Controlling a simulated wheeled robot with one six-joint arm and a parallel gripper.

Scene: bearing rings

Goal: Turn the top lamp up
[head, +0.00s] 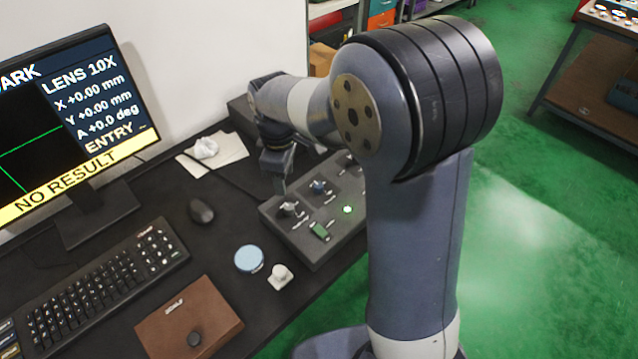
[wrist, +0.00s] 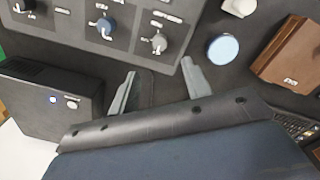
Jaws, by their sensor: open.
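The dark grey control panel (head: 301,243) lies on the desk, with a grey knob (head: 288,209), a blue knob (head: 319,186) and a lit green button (head: 347,209). In the wrist view, the blue knob (wrist: 105,27) and grey knob (wrist: 158,43) show with printed labels too small to read, so I cannot tell which is the top lamp's. My gripper (wrist: 158,68) is open and empty; the grey knob appears beyond the gap between its fingers, apart from them. In the head view my gripper (head: 279,183) hangs near the panel's far left edge. My arm hides the panel's right part.
The monitor (head: 70,120) reads "NO RESULT".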

